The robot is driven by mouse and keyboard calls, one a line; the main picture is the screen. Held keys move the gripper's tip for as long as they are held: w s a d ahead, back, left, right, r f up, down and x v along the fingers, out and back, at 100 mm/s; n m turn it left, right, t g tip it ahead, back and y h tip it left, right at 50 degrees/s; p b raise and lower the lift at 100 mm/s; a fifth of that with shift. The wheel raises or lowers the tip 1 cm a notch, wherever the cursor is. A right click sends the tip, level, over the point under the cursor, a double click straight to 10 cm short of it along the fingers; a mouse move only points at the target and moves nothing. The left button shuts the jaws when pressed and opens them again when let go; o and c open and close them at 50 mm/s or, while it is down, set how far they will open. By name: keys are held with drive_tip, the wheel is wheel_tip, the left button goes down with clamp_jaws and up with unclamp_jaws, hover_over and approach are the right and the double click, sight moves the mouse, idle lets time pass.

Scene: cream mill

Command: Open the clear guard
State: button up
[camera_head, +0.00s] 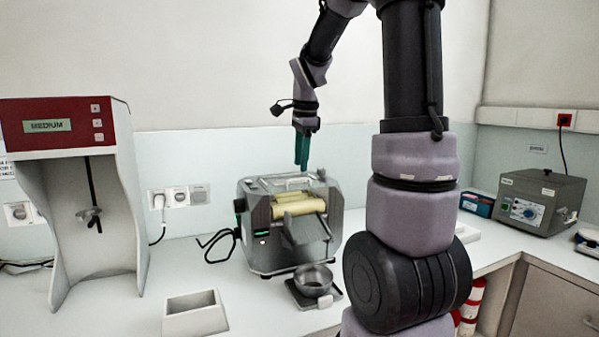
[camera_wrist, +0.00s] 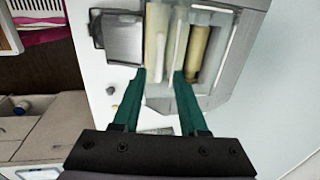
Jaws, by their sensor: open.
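The mill (camera_head: 262,245) is a grey machine on the bench with cream rollers (camera_head: 299,208) across its front. The clear guard (camera_head: 302,184) shows only faintly as a see-through panel over the top of the rollers; its exact angle is hard to tell. My gripper (camera_head: 302,166) points down just above the mill's top, with green fingers. In the wrist view the open fingers (camera_wrist: 160,76) are apart with nothing held between them. They overlap the near end of the rollers (camera_wrist: 197,52) and the pale guard; contact cannot be told.
A metal bowl (camera_head: 313,279) stands on a small scale in front of the mill. A white open box (camera_head: 194,313) is at the front. A tall stand with a red head (camera_head: 66,124) is at the left. A grey-green instrument (camera_head: 541,200) is at the right.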

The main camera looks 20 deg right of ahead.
sight(300, 188)
drive_tip(key=shift+w+f, duration=0.15)
drive_tip(key=shift+f, duration=0.8)
drive_tip(key=shift+w+f, duration=0.15)
drive_tip(key=shift+f, duration=0.8)
clamp_jaws()
